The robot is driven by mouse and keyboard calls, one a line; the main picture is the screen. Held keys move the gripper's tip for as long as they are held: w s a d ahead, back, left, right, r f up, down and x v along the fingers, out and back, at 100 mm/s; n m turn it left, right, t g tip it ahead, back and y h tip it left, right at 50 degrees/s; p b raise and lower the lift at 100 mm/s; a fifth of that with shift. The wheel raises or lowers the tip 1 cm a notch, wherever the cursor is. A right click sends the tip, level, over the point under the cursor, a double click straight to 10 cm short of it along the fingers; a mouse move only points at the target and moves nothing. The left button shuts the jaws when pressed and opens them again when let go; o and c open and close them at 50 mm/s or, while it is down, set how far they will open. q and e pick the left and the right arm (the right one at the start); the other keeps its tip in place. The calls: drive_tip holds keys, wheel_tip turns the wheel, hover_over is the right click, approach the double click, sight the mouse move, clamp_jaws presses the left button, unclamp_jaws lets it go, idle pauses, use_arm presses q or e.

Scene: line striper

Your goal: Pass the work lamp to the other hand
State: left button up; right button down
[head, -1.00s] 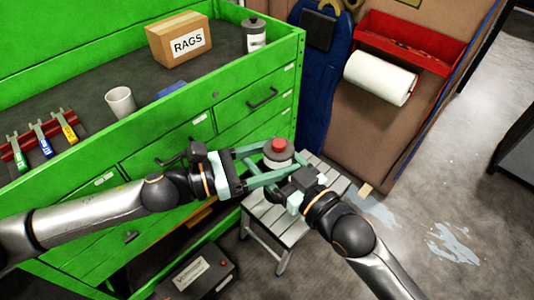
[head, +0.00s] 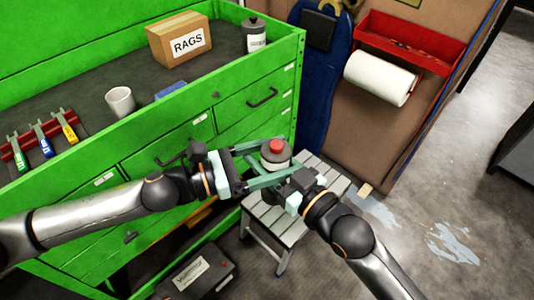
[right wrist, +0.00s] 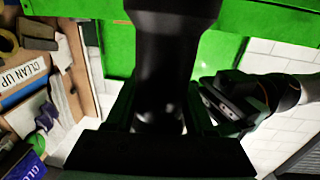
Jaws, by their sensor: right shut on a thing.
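The work lamp (head: 276,147), a dark grey cylinder with a red top, is held in the air above the grey stool. My right gripper (head: 266,165), its arm coming in from the lower right, is shut on it. In the right wrist view the lamp's black body (right wrist: 168,65) fills the space between the fingers. My left gripper (head: 278,159) reaches in from the left with its greenish fingers apart, one on each side of the lamp. It also shows in the right wrist view (right wrist: 215,102). The fingers overlap, so I cannot tell whether the left ones touch the lamp.
A grey slatted stool (head: 270,225) stands below the grippers. The green drawer cabinet (head: 165,145) is close behind the left arm and carries a RAGS box (head: 178,40), a cup (head: 120,101) and a bottle (head: 254,36). A black case (head: 197,275) lies low in front. Floor is free at right.

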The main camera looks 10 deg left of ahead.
use_arm(q)
drive_tip(key=shift+o, duration=1.4)
drive_tip(key=shift+s, duration=0.1)
drive_tip(key=shift+v, duration=5.95)
drive_tip(key=w+a+f+n+t+y, duration=0.25)
drive_tip(key=f+n+y, duration=0.4)
drive_tip(key=n, duration=0.85)
drive_tip(key=w+a+f+n+t+y, duration=0.1)
drive_tip(key=a+f+n+t+y, duration=0.2)
drive_tip(key=f+n, duration=0.9)
drive_tip(key=s+f+n+g+y, duration=0.2)
drive_tip(key=s+f+n, duration=0.3)
drive_tip(key=n, duration=0.5)
drive_tip(key=s+d+f+n+g+y, duration=0.1)
drive_tip(key=s+f+n+g+y, duration=0.1)
drive_tip(key=s+f+n, duration=0.4)
wheel_tip(320, 180, down, 2)
drive_tip(key=n, duration=0.3)
drive_tip(key=shift+s+d+n, duration=0.15)
drive_tip(key=shift+d+n, duration=0.05)
drive_tip(key=shift+n, duration=0.2)
drive_tip(key=shift+f+y, duration=0.1)
drive_tip(key=shift+y, duration=0.15)
